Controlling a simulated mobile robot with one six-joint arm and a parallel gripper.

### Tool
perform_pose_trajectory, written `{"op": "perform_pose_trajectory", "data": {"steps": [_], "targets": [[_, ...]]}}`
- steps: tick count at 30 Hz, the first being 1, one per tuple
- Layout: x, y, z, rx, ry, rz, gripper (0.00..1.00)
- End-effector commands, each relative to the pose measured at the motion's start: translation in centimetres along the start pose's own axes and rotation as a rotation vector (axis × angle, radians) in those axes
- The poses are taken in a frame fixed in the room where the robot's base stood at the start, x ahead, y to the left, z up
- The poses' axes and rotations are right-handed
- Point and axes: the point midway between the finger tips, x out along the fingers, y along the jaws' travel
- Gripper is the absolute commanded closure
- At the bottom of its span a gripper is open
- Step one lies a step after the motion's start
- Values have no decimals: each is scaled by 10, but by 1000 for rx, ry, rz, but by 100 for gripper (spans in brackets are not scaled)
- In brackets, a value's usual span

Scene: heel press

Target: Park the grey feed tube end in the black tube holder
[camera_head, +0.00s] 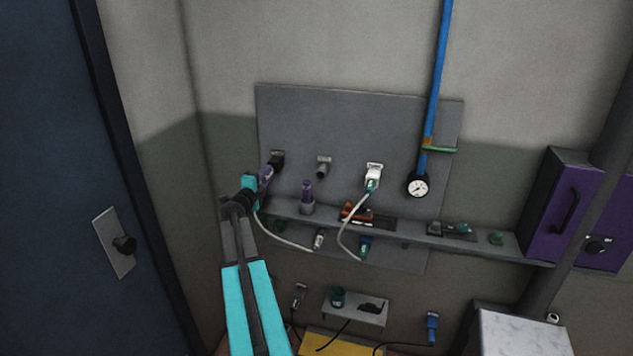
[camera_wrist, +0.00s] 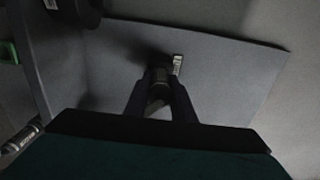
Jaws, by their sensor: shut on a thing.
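The black tube holder (camera_head: 278,161) is on the upper left of the grey wall panel. My gripper (camera_head: 265,177) is right at it, at the end of my turquoise arm, and partly covers it. In the wrist view my gripper (camera_wrist: 160,92) is shut on the grey feed tube end (camera_wrist: 158,100), between its dark fingers. The pale feed tube (camera_head: 284,242) hangs from the gripper and curves right to a fitting below the shelf. The tube end's tip is at the dark holder mouth; I cannot tell whether it is inside or just in front.
A grey holder (camera_head: 323,166) and a white holder (camera_head: 374,174) with a teal-ended tube are to the right. A purple piece (camera_head: 307,191) stands on the narrow shelf (camera_head: 405,237) below. A gauge (camera_head: 418,186) hangs on a blue pipe. A dark door (camera_head: 55,180) is left.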

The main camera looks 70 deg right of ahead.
Motion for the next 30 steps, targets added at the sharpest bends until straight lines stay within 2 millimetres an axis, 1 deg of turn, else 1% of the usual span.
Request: {"op": "perform_pose_trajectory", "data": {"steps": [30], "targets": [[14, 0, 0, 0, 1, 0, 100]]}}
